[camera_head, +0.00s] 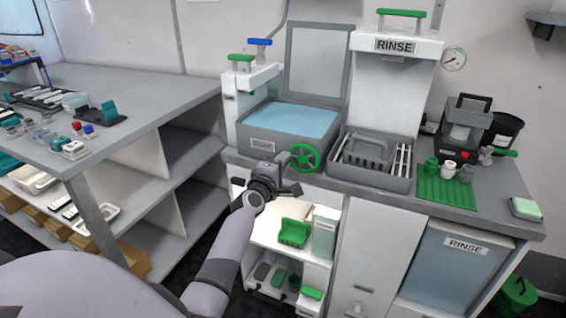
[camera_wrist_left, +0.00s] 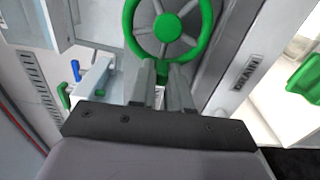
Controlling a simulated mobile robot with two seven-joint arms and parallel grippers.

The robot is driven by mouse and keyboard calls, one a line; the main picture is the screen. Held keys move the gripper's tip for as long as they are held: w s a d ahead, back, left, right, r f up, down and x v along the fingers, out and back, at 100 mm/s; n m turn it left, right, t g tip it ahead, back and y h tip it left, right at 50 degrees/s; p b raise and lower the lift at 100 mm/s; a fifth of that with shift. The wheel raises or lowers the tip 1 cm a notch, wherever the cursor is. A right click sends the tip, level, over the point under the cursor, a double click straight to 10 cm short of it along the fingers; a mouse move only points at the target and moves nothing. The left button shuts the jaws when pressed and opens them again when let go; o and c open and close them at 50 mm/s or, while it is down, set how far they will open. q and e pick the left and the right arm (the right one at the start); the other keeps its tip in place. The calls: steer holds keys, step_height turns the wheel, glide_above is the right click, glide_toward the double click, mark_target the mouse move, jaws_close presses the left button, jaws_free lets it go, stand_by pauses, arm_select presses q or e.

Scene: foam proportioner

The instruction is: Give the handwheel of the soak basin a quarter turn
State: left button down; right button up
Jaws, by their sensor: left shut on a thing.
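The soak basin (camera_head: 278,148) is a grey tub of pale blue liquid on the counter. Its green spoked handwheel (camera_head: 305,157) is on the front face, near the right corner. In the left wrist view the handwheel (camera_wrist_left: 168,26) fills the top middle, partly cut off by the edge. My left gripper (camera_head: 290,182) reaches up to the wheel's lower side. In the wrist view its two fingers (camera_wrist_left: 163,72) are shut on the bottom of the green rim, which they partly hide. My right gripper is not in view.
The rinse station's grey tray (camera_head: 370,179) stands close to the right of the wheel. Below are an open shelf with a green scoop-like item (camera_head: 293,233) and a white box (camera_head: 324,232). A grey bench (camera_head: 150,95) with small parts is at the left.

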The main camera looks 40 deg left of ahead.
arm_select(q)
steer(key=shift+a, duration=0.1)
stand_by(0.3)
steer(key=c, duration=1.1)
jaws_free()
steer(key=shift+s, duration=0.15)
steer(key=shift+p+v, duration=0.4)
steer(key=shift+v, duration=3.05)
